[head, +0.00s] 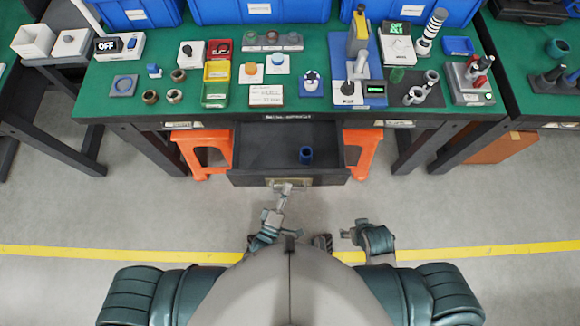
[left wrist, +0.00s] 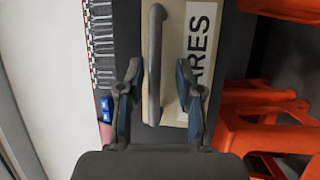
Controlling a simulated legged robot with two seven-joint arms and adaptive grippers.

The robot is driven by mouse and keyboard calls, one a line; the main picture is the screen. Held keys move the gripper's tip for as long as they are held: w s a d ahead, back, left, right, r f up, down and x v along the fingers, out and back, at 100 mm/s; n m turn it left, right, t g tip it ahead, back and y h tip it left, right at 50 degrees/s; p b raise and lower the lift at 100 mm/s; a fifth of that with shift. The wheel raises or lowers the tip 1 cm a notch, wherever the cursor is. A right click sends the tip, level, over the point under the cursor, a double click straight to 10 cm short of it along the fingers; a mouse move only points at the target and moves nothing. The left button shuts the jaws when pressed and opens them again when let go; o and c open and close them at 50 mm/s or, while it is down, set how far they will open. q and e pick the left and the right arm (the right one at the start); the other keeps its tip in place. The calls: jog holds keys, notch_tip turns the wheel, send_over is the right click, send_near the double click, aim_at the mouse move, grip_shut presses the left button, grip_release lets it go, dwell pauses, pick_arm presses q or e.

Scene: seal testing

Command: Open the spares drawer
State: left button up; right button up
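The spares drawer (head: 262,150) is pulled out from under the green-topped table's middle, with its dark inside showing. A blue ring-like part (head: 306,155) lies in it. The drawer's handle (left wrist: 155,60) is a grey bar beside a pale label (left wrist: 195,60) reading "ARES" in the left wrist view. My left gripper (head: 287,188) is at the drawer front; in the left wrist view its fingers (left wrist: 158,72) are apart, one on each side of the handle, with gaps showing. My right gripper (head: 352,233) is off to the right, away from the drawer; its finger opening is unclear.
Orange stools (head: 202,148) stand under the table on both sides of the drawer. The green tabletop (head: 225,112) carries many small parts and devices, with blue bins (head: 262,10) behind. The floor in front is clear, with a yellow line (head: 480,248).

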pick_arm(q)
jog(key=shift+a+r, duration=0.1)
jog(key=shift+s, duration=0.2)
jog(key=v, duration=1.1)
jog(key=shift+s+a, duration=0.2)
jog(key=shift+d, duration=0.15)
jog(key=shift+f, duration=0.25)
